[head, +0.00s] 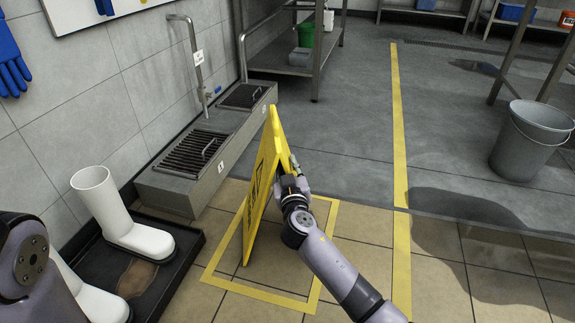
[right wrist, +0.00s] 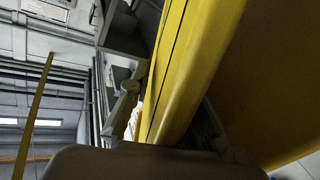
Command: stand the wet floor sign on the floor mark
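The yellow wet floor sign (head: 262,178) is upright, with its two panels close together and dark print on the left face. It also fills much of the right wrist view (right wrist: 190,70). Its lower end is inside the floor mark (head: 258,293), a yellow rectangular outline on the tiles; I cannot tell whether it touches the floor. My right gripper (head: 290,180) is at the sign's right side, around mid-height. In the right wrist view, its fingers (right wrist: 170,118) are on both sides of the sign's yellow edge and appear shut on it. My left gripper is out of view.
White boots (head: 135,235) stand on a black tray (head: 190,252) left of the mark. Behind are low grated basins (head: 195,150) with upright pipes. A grey bucket (head: 530,140) stands right. A yellow floor line (head: 399,150) runs right of the mark, with clear floor around it.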

